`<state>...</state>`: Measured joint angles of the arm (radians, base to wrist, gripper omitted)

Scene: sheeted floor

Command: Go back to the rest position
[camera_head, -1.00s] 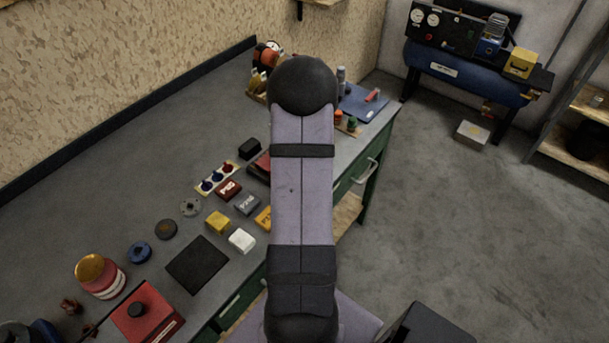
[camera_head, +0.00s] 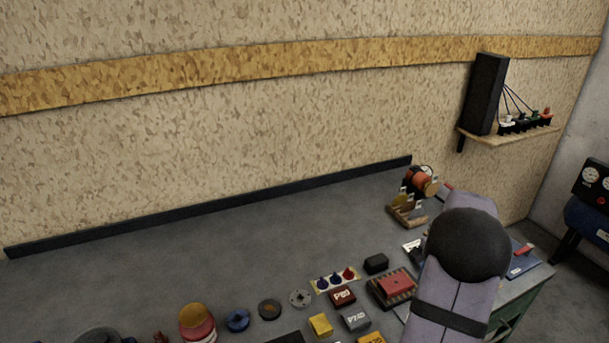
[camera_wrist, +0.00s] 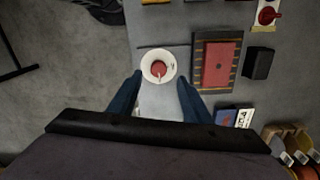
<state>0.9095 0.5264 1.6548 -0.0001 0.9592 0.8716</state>
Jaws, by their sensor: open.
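In the wrist view my gripper (camera_wrist: 160,82) shows as two blue fingers spread apart, with nothing held between them. A white round dish-like piece (camera_wrist: 146,62) with a red centre lies below, just ahead of the gap between the fingertips. The fingers are over the workbench near its edge. In the head view a lilac part of my arm with a black rounded joint stands at the lower right, and my gripper itself is not seen there.
A red block on a dark striped tray (camera_wrist: 198,62) lies right of the fingers, with a black block (camera_wrist: 259,63) beyond. Open floor (camera_wrist: 50,60) is at left. A wall shelf (camera_head: 520,135) holds a black box. The bench's back left (camera_head: 200,260) is clear.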

